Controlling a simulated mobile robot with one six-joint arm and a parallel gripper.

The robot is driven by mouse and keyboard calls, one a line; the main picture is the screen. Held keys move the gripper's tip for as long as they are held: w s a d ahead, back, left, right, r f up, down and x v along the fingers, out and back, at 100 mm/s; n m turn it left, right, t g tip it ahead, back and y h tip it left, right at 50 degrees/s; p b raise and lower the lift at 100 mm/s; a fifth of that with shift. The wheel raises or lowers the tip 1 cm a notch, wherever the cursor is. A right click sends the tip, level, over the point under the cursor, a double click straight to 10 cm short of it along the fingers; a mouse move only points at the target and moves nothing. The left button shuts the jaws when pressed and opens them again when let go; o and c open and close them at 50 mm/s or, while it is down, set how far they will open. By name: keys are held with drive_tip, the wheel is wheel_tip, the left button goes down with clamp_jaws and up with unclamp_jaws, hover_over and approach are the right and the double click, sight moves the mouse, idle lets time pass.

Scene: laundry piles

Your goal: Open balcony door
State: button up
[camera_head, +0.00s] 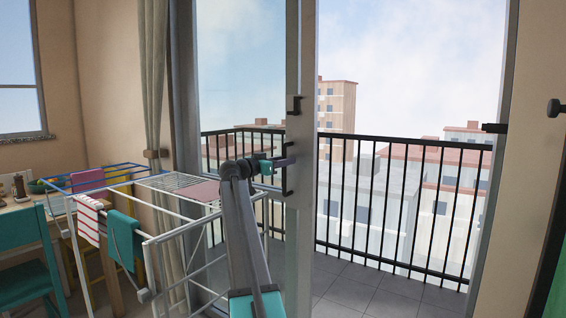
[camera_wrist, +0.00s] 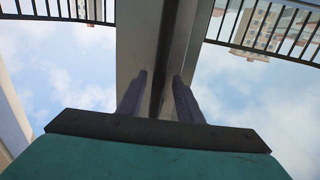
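The balcony door (camera_head: 299,240) is a sliding glass panel with a grey frame. It stands to the left, and a wide gap to its right gives a clear view of the balcony. My gripper (camera_head: 287,161) is at the handle's height, close against the door frame. In the wrist view the two fingers (camera_wrist: 160,88) are apart, with the grey frame and a dark strip behind or between them. I cannot tell whether they touch the handle.
A drying rack (camera_head: 160,238) with clothes stands left of my arm, close to the door. A teal chair (camera_head: 22,260) and a table are farther left. A dark railing (camera_head: 405,205) bounds the tiled balcony. A latch piece (camera_head: 494,128) sits on the right jamb.

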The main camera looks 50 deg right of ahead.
drive_tip(key=shift+a, duration=0.1)
drive_tip(key=a+p, duration=0.1)
drive_tip(key=a, duration=1.2)
drive_tip(key=shift+w+a, duration=0.35)
drive_tip(key=shift+w, duration=0.05)
